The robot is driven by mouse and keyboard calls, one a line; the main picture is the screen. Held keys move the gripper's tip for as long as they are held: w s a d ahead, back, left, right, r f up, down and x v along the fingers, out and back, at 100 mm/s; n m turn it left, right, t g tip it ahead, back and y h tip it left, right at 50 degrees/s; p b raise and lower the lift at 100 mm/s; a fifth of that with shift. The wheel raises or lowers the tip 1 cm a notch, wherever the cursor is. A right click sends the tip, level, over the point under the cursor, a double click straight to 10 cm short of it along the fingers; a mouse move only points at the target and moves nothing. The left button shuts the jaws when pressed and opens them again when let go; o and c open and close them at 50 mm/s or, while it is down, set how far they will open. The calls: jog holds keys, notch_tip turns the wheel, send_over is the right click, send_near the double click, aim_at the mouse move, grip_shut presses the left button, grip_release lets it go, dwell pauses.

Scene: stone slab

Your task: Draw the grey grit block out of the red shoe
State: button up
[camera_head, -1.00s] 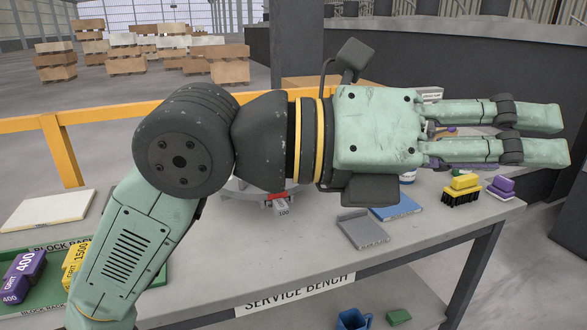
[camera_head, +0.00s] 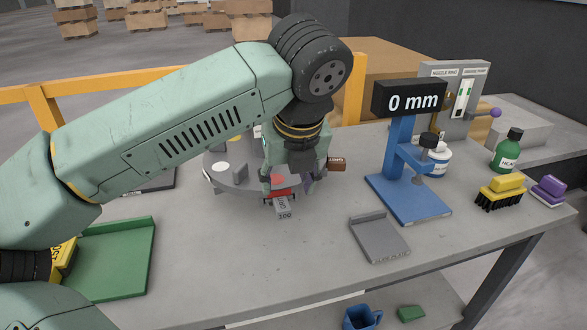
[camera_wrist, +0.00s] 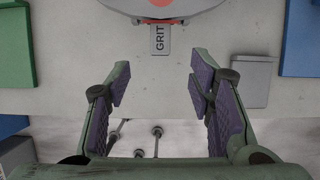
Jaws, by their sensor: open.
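The grey grit block (camera_head: 283,207) sticks out toward the bench front from the red shoe (camera_head: 280,193) at the rim of a round grey disc (camera_head: 228,176). The wrist view shows the grey grit block (camera_wrist: 159,41) below the red shoe (camera_wrist: 178,20) at the top, its inner end hidden in the shoe. My gripper (camera_head: 291,184) points down over the disc's front edge, with its fingers apart. In the wrist view my gripper (camera_wrist: 160,78) is open and empty, with its purple pads on either side of the block's line and the block beyond the fingertips.
A blue gauge stand (camera_head: 408,198) reading 0 mm and a grey slide plate (camera_head: 379,238) stand to the right. Brushes and a green bottle (camera_head: 507,151) are farther right. A green rack (camera_head: 118,252) is at the left. Bare bench lies in front of the disc.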

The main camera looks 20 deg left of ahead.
aim_at(284, 207)
jog(key=b+x, duration=0.2)
jog(key=x, duration=0.7)
jog(key=shift+f+b, duration=0.3)
jog(key=shift+b, duration=0.1)
jog(key=shift+c, duration=0.3)
grip_shut()
